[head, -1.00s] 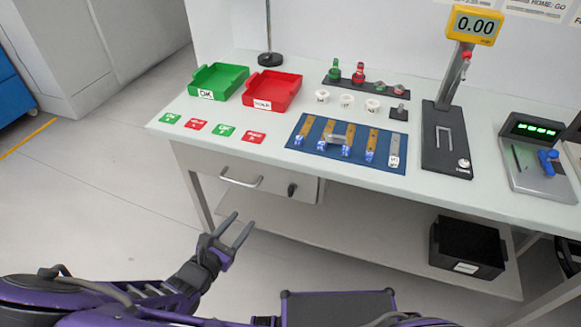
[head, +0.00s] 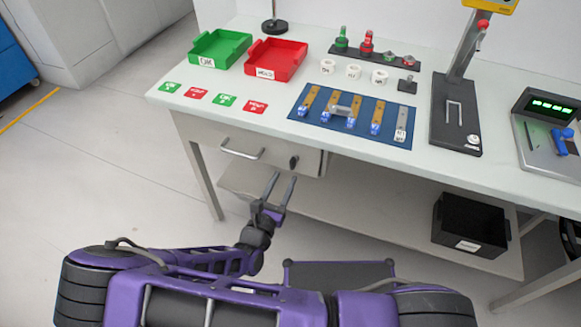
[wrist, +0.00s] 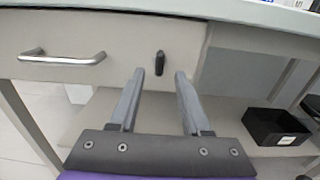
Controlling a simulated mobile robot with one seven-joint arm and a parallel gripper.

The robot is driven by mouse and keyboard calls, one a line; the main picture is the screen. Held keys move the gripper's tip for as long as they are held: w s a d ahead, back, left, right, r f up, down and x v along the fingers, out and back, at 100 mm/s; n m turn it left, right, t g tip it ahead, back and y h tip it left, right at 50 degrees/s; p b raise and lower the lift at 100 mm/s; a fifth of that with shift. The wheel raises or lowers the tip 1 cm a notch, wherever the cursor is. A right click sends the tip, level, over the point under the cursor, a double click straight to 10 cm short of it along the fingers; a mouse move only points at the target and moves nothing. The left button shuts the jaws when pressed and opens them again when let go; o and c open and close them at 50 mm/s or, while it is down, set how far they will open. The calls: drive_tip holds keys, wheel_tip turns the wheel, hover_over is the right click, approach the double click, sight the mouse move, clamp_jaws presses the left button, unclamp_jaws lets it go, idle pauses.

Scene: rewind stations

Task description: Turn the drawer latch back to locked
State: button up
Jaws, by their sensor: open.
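The drawer (head: 247,143) is under the left part of the table and looks closed. Its black latch (head: 294,162) is on the right of the drawer front. In the wrist view the latch (wrist: 160,63) stands nearly upright, just beyond and between my fingertips. The drawer's metal handle (wrist: 62,58) is to the left of the latch. My gripper (head: 282,182) is open and empty, in front of the drawer and a little below the latch. In the wrist view its two fingers (wrist: 159,76) are spread on either side of the latch, apart from it.
A lower shelf (head: 350,203) runs under the table and carries a black bin (head: 470,230) at the right. On the tabletop are a green tray (head: 219,48), a red tray (head: 275,60) and a blue mat (head: 335,130) with several strips. The floor left of the table is clear.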

sight(291, 166)
drive_tip(key=x, duration=0.6)
clamp_jaws()
